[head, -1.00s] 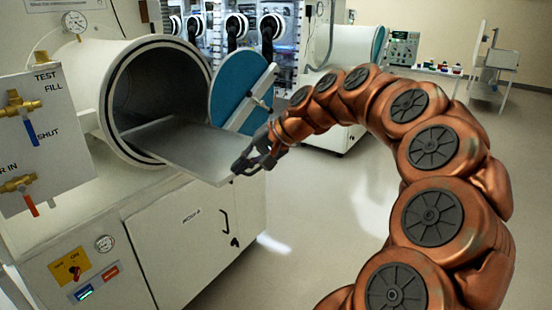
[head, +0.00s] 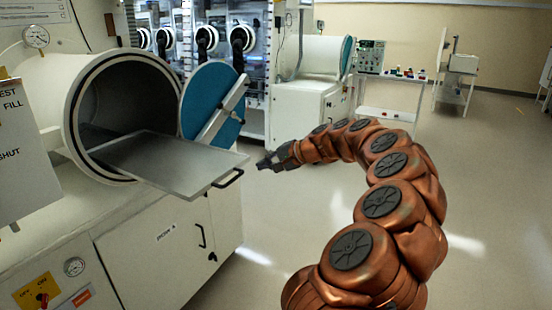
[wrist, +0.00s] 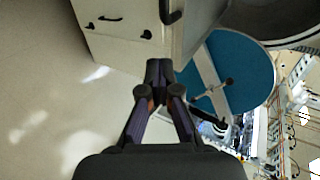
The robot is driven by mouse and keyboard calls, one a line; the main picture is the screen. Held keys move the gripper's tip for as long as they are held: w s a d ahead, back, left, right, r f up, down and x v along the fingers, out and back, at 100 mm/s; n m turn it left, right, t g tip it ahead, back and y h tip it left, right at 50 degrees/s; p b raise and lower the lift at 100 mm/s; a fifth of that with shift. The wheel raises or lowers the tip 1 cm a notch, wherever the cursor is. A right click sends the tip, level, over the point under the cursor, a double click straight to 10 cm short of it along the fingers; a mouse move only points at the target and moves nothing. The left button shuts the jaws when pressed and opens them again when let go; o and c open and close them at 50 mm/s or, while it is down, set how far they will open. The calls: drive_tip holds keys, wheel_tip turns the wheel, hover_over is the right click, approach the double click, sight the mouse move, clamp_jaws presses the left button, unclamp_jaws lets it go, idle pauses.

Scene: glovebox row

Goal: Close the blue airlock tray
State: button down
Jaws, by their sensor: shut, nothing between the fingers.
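A flat metal tray (head: 165,158) sticks out of the round airlock opening on the left in the head view. It looks grey, and its dark handle (head: 228,179) is on the front edge. The blue round airlock door (head: 200,100) stands swung open behind the tray. My gripper (head: 262,164) is just right of the tray's front edge, apart from the handle. In the wrist view my gripper (wrist: 158,68) is shut and empty, with the handle (wrist: 171,12) ahead of it at the top and the blue door (wrist: 238,72) to the right.
The white cabinet (head: 165,255) stands under the airlock. A valve panel (head: 12,150) is at the left edge. A second airlock (head: 320,60) and a small table (head: 390,112) stand farther back. The floor on the right is open.

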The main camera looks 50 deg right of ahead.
sight(241, 165)
drive_tip(key=shift+w+a+f+p, duration=0.2)
drive_tip(key=shift+w+a, duration=0.05)
drive_tip(key=shift+w, duration=0.7)
drive_tip(key=shift+w+a+f+p, duration=0.15)
drive_tip(key=shift+w+a+p, duration=0.1)
drive_tip(key=shift+w, duration=0.65)
drive_tip(key=shift+w+a+f+p, duration=0.2)
drive_tip(key=shift+w, duration=0.75)
drive_tip(key=shift+w, duration=0.15)
